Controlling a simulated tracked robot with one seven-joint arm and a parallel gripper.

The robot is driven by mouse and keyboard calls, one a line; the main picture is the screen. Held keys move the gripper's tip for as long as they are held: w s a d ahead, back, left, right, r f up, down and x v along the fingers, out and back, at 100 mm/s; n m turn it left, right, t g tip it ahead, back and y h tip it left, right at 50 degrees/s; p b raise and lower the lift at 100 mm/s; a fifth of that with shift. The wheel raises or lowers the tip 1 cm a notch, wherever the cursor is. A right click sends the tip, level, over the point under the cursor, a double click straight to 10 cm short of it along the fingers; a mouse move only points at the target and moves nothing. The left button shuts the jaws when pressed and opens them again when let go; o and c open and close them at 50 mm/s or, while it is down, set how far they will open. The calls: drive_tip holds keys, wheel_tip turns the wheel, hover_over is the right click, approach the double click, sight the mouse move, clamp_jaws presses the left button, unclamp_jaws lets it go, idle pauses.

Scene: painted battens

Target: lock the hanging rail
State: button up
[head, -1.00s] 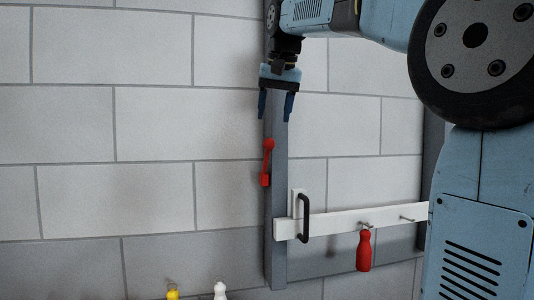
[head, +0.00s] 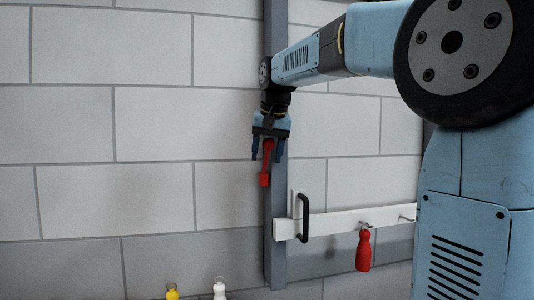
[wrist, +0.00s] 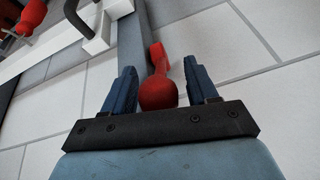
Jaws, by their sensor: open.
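The hanging rail (head: 340,221) is a white batten with a black handle (head: 305,218), lying across the lower part of a grey upright post (head: 276,250). A red lever (head: 264,180) sits on that post above the rail, roughly upright. My gripper (head: 268,157) is over the lever's upper end, pointing down, with its blue fingers apart. In the wrist view the lever's rounded red end (wrist: 158,93) lies between the open fingers of my gripper (wrist: 160,66), with a gap visible on each side. The rail (wrist: 40,50) shows at upper left there.
A red-handled item (head: 363,251) hangs from a hook on the rail. A yellow item (head: 172,294) and a white item (head: 220,290) show at the bottom edge. The block wall (head: 150,120) left of the post is clear.

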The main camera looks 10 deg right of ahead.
drive_tip(key=shift+c, duration=0.5)
clamp_jaws()
